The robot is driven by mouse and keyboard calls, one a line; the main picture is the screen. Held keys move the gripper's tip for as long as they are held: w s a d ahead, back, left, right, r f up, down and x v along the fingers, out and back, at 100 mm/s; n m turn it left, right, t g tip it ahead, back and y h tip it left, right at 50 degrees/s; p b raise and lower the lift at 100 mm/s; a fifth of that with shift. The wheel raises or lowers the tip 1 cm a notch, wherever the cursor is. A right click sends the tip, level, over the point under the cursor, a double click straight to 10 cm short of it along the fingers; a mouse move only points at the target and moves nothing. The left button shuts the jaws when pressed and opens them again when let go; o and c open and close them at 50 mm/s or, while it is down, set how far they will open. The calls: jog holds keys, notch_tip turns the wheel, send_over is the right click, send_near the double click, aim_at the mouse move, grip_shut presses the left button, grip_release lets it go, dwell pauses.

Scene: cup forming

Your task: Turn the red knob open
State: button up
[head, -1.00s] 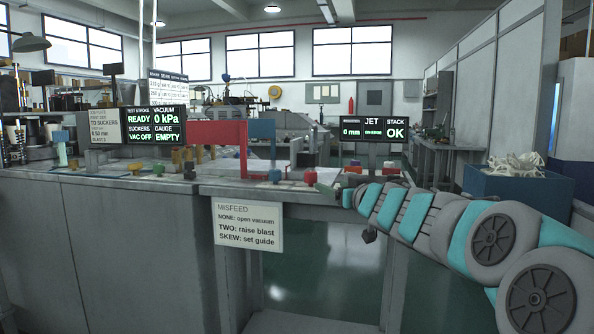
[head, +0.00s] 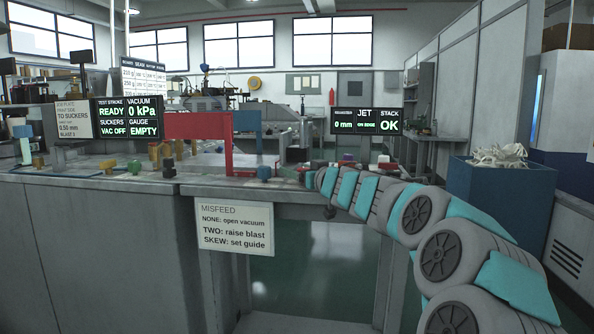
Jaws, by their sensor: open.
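No red knob can be made out for certain in the head view. A small reddish piece (head: 301,172) on the bench sits right by the far end of my arm and is partly covered, so I cannot tell its setting. Another small reddish piece (head: 384,159) shows behind my arm. My gripper (head: 311,181) is at the arm's far end, low over the bench edge. It is very small, its fingers are hard to separate, and no held thing shows. I cannot tell whether it touches the reddish piece.
Display panels (head: 129,119) stand left. A blue bin (head: 500,190) is at right.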

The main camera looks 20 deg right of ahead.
jog(key=shift+w, duration=0.2)
grip_shut()
dwell(0.6)
